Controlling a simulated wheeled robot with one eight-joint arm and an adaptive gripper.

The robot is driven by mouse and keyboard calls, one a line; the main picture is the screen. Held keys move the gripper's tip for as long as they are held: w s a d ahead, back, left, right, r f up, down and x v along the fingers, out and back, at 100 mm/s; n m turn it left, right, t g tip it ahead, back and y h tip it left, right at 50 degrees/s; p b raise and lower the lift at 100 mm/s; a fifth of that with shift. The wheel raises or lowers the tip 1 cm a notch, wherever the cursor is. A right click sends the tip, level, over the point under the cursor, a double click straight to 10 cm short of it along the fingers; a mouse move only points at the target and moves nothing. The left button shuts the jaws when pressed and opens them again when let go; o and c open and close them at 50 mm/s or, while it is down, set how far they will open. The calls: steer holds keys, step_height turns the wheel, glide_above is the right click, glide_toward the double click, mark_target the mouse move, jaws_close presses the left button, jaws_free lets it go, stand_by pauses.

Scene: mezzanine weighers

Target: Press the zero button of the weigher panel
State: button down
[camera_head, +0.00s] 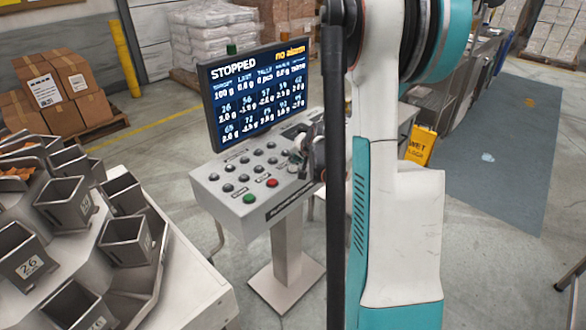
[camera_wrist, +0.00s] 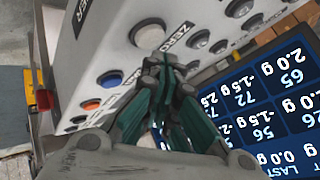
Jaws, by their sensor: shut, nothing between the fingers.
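The weigher panel (camera_head: 240,195) is a pale sloped console on a pedestal, with rows of dark buttons, a green button (camera_head: 249,199) and a red button (camera_head: 272,183). In the wrist view, a large pale round button (camera_wrist: 147,31) sits beside a black label reading ZERO (camera_wrist: 177,35). My gripper (camera_wrist: 163,62) is shut and empty, its dark green fingertips overlapping the lower edge of that pale button. I cannot tell whether they touch it. In the head view my gripper (camera_head: 306,148) is at the panel's right side, partly hidden by my arm.
The screen (camera_head: 258,95) above the panel reads STOPPED and "no alarm". It lies close right of my fingers in the wrist view. Blue and orange buttons (camera_wrist: 91,105) are to the left there. Weigher buckets (camera_head: 65,205) stand left of the panel; a yellow wet-floor sign (camera_head: 421,146) stands right.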

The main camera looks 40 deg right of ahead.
mark_target(296, 167)
steer(key=shift+f, duration=0.15)
steer(key=shift+f+b, duration=0.25)
steer(key=shift+b, duration=0.25)
steer(key=shift+f+b, duration=0.4)
steer(key=shift+f, duration=0.05)
stand_by(0.6)
steer(key=shift+r, duration=0.2)
steer(key=shift+r+p, duration=0.5)
steer(key=shift+r, duration=0.2)
steer(key=shift+r+p, duration=1.65)
steer(key=shift+r, duration=0.85)
